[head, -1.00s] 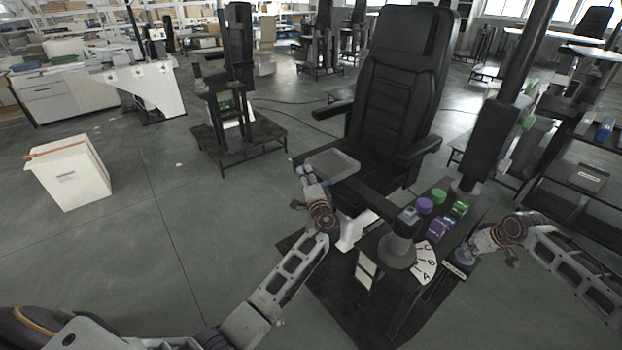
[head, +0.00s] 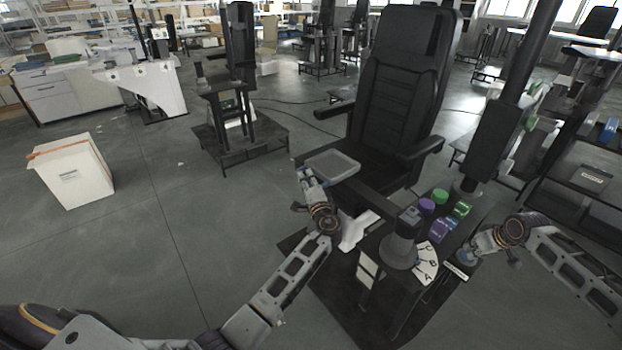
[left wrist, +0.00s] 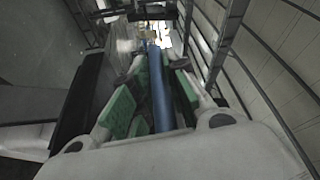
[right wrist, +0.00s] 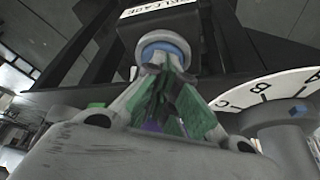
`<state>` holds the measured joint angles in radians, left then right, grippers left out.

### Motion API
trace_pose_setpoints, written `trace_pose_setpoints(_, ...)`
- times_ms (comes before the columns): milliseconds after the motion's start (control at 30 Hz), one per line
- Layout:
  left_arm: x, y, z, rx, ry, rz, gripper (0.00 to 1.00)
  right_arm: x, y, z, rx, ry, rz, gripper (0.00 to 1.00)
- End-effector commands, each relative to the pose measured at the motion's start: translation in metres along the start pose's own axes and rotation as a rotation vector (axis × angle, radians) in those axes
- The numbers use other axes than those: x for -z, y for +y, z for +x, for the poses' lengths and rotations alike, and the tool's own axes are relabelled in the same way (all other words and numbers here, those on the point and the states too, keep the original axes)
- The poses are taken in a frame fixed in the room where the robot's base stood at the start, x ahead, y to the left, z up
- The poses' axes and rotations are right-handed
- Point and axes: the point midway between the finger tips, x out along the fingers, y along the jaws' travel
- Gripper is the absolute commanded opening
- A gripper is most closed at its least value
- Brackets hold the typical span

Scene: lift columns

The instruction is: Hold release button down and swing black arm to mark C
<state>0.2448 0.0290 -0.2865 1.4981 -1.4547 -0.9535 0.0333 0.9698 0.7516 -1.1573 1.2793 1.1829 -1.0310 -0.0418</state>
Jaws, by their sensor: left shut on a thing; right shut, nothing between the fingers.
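The black arm (head: 374,202) runs from the grey pivot post (head: 402,248) up and left to a grey tray (head: 331,166) beside the chair. My left gripper (head: 305,177) is at the tray's near left side. In the left wrist view its green pads close around a blue bar (left wrist: 160,95). The white dial (head: 427,262) with marks A, B and C lies right of the post; it also shows in the right wrist view (right wrist: 275,88).
A black chair (head: 405,95) stands behind the arm. A white bin (head: 72,172) stands on open floor at the left.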

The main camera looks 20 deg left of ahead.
Motion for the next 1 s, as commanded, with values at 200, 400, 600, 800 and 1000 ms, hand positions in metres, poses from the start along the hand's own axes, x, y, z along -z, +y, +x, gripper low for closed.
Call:
trace_pose_setpoints(200,-0.016,-0.003,-0.019,0.009,-0.068,0.005,0.0,-0.001,0.0,0.001,0.001,-0.002,0.0,0.0)
trace_pose_setpoints(400,-0.038,-0.008,-0.045,0.025,-0.165,0.011,0.0,-0.001,-0.001,0.001,0.001,-0.001,0.0,0.0)
trace_pose_setpoints(600,-0.06,-0.014,-0.077,0.043,-0.276,0.02,0.0,-0.001,-0.001,0.001,0.001,-0.001,0.0,0.0)
trace_pose_setpoints(800,-0.077,-0.02,-0.107,0.06,-0.376,0.028,0.0,-0.001,-0.001,0.001,0.002,-0.001,0.0,0.0)
trace_pose_setpoints(1000,-0.087,-0.023,-0.13,0.073,-0.448,0.033,0.0,-0.001,-0.001,0.001,0.002,-0.001,0.0,0.0)
